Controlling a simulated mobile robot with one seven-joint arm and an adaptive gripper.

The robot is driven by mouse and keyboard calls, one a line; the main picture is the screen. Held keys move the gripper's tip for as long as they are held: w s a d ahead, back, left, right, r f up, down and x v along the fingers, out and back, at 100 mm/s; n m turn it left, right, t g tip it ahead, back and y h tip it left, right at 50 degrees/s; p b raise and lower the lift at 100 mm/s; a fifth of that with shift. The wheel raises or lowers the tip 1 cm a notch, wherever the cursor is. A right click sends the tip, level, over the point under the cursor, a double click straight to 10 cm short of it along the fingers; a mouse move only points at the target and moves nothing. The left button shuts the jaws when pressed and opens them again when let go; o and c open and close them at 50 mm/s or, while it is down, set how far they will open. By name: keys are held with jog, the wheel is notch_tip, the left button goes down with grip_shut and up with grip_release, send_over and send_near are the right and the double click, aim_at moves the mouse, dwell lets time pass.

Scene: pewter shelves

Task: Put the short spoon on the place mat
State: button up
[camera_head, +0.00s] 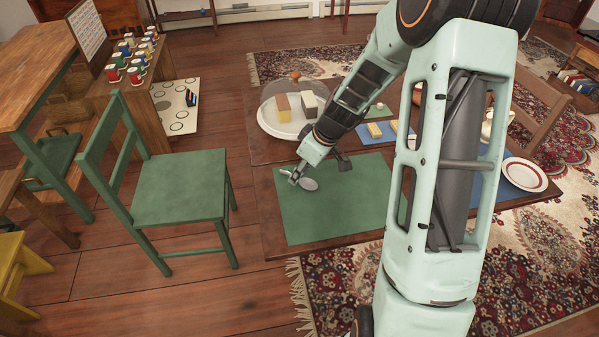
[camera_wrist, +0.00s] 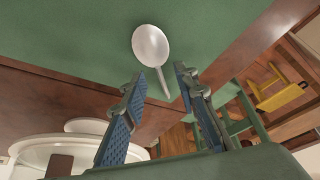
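The short spoon (camera_head: 309,184) is grey and metallic. In the head view it shows over the left part of the green place mat (camera_head: 335,215), beside my fingertips. My gripper (camera_head: 294,178) is low at the mat's left side. In the wrist view the spoon's bowl (camera_wrist: 150,45) shows against the green mat (camera_wrist: 60,30), and its handle runs back between my gripper's fingertips (camera_wrist: 160,75). The blue-padded fingers are apart, with visible gaps on both sides of the handle. I cannot tell whether the whole spoon rests flat on the mat.
A clear dome on a white plate (camera_head: 270,122) covers blocks behind the mat. A red-rimmed plate (camera_head: 525,174) and a blue mat (camera_head: 475,185) lie at the table's right. A green chair (camera_head: 180,185) stands left of the table. The mat's middle is bare.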

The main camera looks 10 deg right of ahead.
jog(key=p+v, duration=0.1)
jog(key=v, duration=1)
jog(key=shift+r, duration=0.15)
